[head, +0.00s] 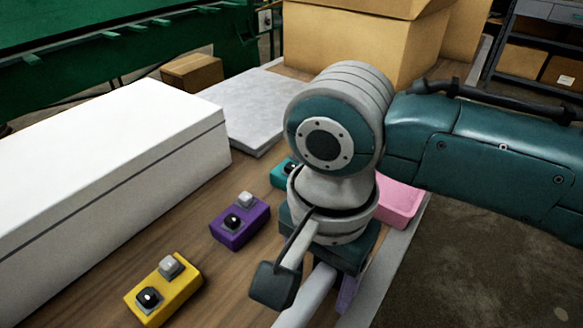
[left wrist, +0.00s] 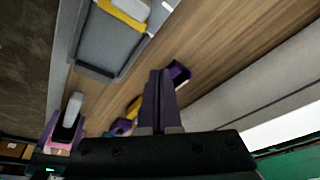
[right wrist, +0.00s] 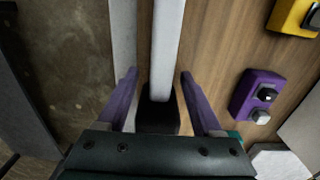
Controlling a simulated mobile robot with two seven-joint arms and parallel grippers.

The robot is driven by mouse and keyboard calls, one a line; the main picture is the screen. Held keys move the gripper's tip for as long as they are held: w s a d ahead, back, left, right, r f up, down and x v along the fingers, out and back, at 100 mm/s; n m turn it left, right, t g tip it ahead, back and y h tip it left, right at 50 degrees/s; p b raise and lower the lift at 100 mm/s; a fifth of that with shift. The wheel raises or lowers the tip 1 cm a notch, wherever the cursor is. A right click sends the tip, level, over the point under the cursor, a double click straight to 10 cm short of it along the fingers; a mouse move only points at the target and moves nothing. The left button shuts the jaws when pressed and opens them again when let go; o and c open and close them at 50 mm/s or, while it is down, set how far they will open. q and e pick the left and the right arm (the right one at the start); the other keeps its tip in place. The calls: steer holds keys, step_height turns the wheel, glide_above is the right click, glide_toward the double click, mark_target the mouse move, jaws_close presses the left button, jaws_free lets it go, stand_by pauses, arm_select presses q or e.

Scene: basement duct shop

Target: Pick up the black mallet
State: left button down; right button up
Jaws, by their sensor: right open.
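The mallet has a pale grey handle (right wrist: 168,45) and a black head (right wrist: 158,116). In the right wrist view the handle runs from the top edge down to the head. My right gripper (right wrist: 159,75) is open, with its purple fingers on either side of the mallet; I see no grip on it. In the head view my right gripper (head: 335,290) hides the head, and only part of the handle (head: 306,300) shows. The left wrist view also shows the handle (left wrist: 73,104). My left gripper (left wrist: 158,75) has its fingers together, with nothing visible between them.
Yellow (head: 163,290), purple (head: 240,223) and partly hidden teal (head: 282,172) button boxes stand left of my right gripper. A long white box (head: 110,160) borders the bench. A pink container (head: 400,203) sits behind the arm. A grey tray (left wrist: 98,50) shows in the left wrist view.

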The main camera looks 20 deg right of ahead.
steer(key=shift+f, duration=0.3)
jaws_close()
stand_by(0.3)
